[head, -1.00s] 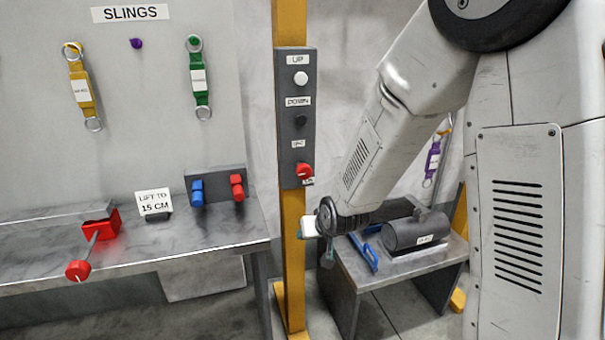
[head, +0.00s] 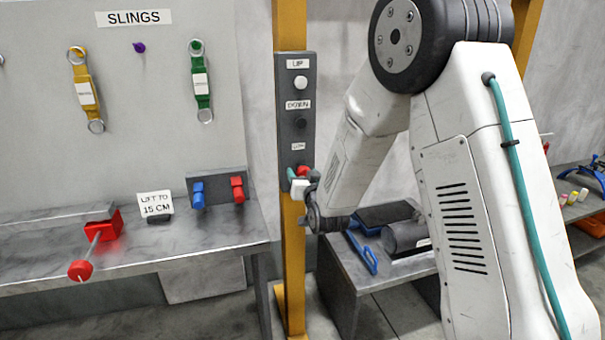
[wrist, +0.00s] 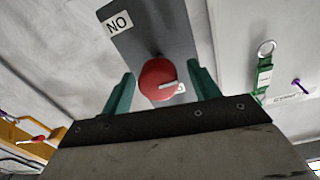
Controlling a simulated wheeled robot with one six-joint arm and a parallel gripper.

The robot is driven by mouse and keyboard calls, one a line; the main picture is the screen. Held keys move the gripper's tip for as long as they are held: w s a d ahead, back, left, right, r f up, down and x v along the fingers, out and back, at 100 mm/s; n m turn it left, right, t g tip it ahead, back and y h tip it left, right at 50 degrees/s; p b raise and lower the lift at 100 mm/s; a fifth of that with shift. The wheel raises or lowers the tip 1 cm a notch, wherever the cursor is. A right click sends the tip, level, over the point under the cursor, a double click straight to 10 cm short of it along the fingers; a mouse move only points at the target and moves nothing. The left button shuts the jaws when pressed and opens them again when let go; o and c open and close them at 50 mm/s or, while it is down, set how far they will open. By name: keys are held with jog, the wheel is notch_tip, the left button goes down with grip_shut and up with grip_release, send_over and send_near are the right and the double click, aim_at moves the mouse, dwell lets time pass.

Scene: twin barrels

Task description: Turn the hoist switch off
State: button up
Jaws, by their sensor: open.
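The hoist switch is a red round knob (head: 303,171) low on the grey control panel (head: 285,130), which is fixed to a yellow post. In the wrist view the knob (wrist: 155,76) shows a white pointer mark towards its lower right. My gripper (head: 297,177) is at the panel's lower end and partly covers the knob. In the wrist view my gripper (wrist: 160,70) is open, with one teal finger on each side of the knob and a gap on both sides. A label beside the knob reads ON upside down. Any OFF label is hidden.
Above the knob are a white UP button (head: 300,82) and a dark DOWN button (head: 300,122). A bench (head: 200,240) with a red-handled lever (head: 80,270) stands left. A low table (head: 352,285) holding a dark cylinder is behind my arm.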

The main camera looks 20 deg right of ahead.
jog(key=shift+w, duration=0.95)
jog(key=shift+d, duration=0.1)
jog(key=c, duration=1)
jog(key=shift+o, duration=0.2)
jog(key=shift+n, duration=0.4)
jog(key=n, duration=0.8)
jog(key=shift+n, duration=0.3)
jog(key=n, duration=0.4)
jog(key=shift+n, duration=0.3)
jog(key=shift+n+y, duration=0.3)
jog(key=shift+n, duration=1.8)
